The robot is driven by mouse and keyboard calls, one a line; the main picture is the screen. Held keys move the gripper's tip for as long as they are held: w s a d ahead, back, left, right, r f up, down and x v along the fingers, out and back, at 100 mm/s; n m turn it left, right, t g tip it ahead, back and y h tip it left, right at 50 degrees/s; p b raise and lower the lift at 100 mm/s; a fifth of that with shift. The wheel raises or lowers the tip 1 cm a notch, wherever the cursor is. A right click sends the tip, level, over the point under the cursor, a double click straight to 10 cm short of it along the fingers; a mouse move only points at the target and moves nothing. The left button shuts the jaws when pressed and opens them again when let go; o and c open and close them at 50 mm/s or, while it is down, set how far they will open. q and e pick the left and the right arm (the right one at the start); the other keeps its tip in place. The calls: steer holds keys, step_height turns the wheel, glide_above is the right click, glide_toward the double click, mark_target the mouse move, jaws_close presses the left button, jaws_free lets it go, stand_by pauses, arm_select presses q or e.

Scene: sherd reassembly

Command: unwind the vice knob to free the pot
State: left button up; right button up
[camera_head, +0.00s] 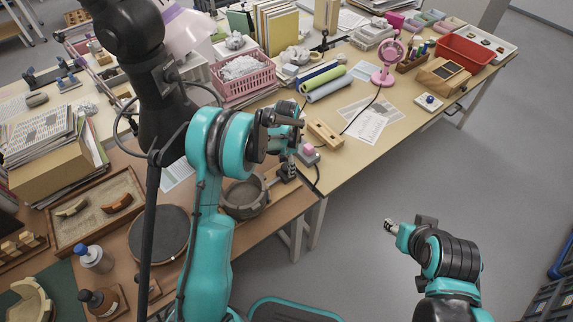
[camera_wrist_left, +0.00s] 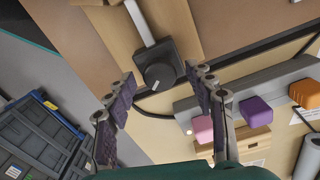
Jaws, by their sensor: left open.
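The vice knob (camera_wrist_left: 159,76) is a dark round knob with a pale mark, on a dark block at the end of a light metal bar. It shows in the left wrist view between the fingers of my left gripper (camera_wrist_left: 158,95), which are open and stand apart on either side. In the head view the dark end of the vice (camera_head: 287,173) lies just below my left gripper (camera_head: 290,148), whose fingers are mostly hidden by the wrist. The brown-grey pot (camera_head: 243,200) sits left of it, partly hidden by my arm. My right gripper (camera_head: 390,226) is over the floor, its fingers unclear.
A grey bar with pink (camera_wrist_left: 203,129), purple (camera_wrist_left: 257,109) and orange blocks lies close beside the knob. A wooden block (camera_head: 325,133) and a pink fan (camera_head: 388,62) stand on the table. A round dark turntable (camera_head: 158,234) is left of the pot.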

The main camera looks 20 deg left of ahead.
arm_select(q)
steer(key=c, duration=1.2)
steer(key=shift+o, duration=0.2)
